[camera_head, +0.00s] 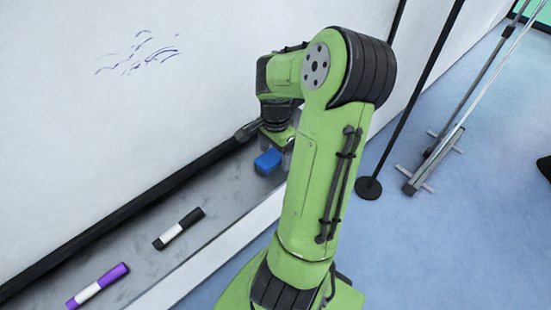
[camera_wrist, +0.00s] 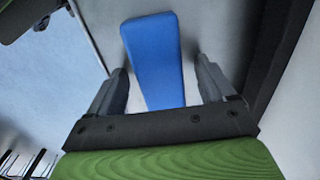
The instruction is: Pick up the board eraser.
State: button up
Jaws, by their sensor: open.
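The board eraser is a blue block (camera_head: 267,161) lying on the grey tray ledge below the whiteboard in the head view. In the wrist view the blue eraser (camera_wrist: 153,58) extends between the two fingers of my gripper (camera_wrist: 160,82). The gripper is open, with a finger on each side of the eraser and visible gaps between. In the head view my green arm reaches over the ledge, and its end is just behind the eraser; the fingers are mostly hidden there.
A black marker (camera_head: 179,229) and a purple marker (camera_head: 98,286) lie on the ledge (camera_head: 140,245) to the left. The whiteboard (camera_head: 130,110) with blue scribbles rises behind it. A dark pole on a round base (camera_head: 368,188) and a metal stand (camera_head: 440,155) are on the blue floor at right.

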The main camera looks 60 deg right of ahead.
aim_at(275, 153)
jog(key=shift+f, duration=0.1)
jog(key=shift+c, duration=0.5)
jog(key=shift+a, duration=0.1)
jog(key=c, duration=1)
notch_tip(275, 153, up, 10)
jog(key=shift+p, duration=1.25)
jog(key=shift+c, duration=0.2)
